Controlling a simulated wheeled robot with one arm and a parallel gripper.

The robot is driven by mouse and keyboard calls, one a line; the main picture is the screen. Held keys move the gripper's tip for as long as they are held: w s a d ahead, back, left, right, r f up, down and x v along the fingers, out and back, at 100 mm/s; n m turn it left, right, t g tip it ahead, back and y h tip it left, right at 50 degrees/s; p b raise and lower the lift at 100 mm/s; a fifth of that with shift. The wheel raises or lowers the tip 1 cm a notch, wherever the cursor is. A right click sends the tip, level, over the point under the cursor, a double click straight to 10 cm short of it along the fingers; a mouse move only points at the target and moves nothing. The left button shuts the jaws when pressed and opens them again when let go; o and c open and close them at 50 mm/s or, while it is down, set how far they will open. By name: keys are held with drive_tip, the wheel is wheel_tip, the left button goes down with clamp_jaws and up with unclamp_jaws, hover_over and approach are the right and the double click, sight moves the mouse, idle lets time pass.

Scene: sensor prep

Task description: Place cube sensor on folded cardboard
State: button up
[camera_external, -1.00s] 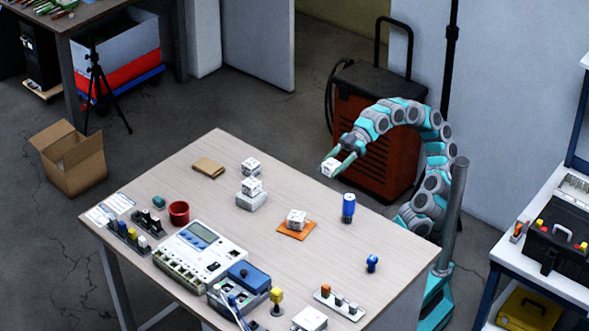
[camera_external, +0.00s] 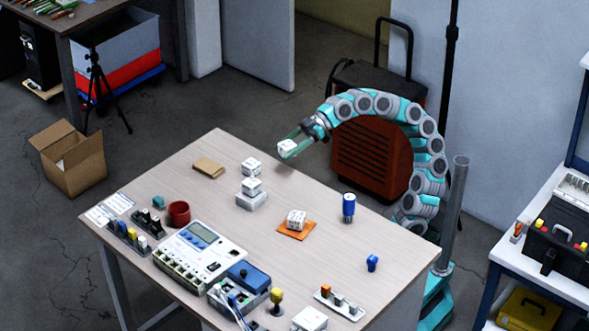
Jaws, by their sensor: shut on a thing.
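My gripper (camera_external: 289,146) is shut on a white cube sensor (camera_external: 286,148) and holds it in the air above the far right edge of the table. The folded cardboard (camera_external: 209,167) is a flat tan piece lying on the table near its far left edge, with nothing on it. It is to the left of my gripper. Other white cubes stand on the table: one (camera_external: 251,167) at the back, one (camera_external: 251,187) on a light grey block (camera_external: 252,202), and one (camera_external: 296,219) on an orange pad (camera_external: 297,234).
A blue cylinder (camera_external: 348,207) stands upright at the table's right side. A red ring-shaped cup (camera_external: 179,213), a white meter unit (camera_external: 200,255) and a blue box (camera_external: 246,275) crowd the near left. The tabletop (camera_external: 221,147) around the cardboard is mostly clear.

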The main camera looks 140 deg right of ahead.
drive_tip(key=shift+m+g+h, duration=0.4)
drive_tip(key=shift+m+h, duration=0.1)
drive_tip(key=shift+h, duration=0.2)
drive_tip(key=w+d, duration=0.1)
drive_tip(key=d, duration=0.2)
drive_tip(key=w+d, duration=0.1)
drive_tip(key=d, duration=0.2)
drive_tip(key=w+d, duration=0.2)
drive_tip(key=d, duration=0.2)
drive_tip(key=shift+f, duration=0.35)
hover_over(208, 166)
drive_tip(key=shift+f, duration=2.5)
drive_tip(key=shift+f, duration=0.15)
drive_tip(key=o, duration=1.4)
drive_tip(key=shift+s+r, duration=0.1)
drive_tip(key=shift+r, duration=0.1)
drive_tip(key=v, duration=1.1)
drive_tip(key=shift+s+a, duration=0.2)
drive_tip(key=shift+s, duration=0.15)
drive_tip(key=shift+r, duration=0.1)
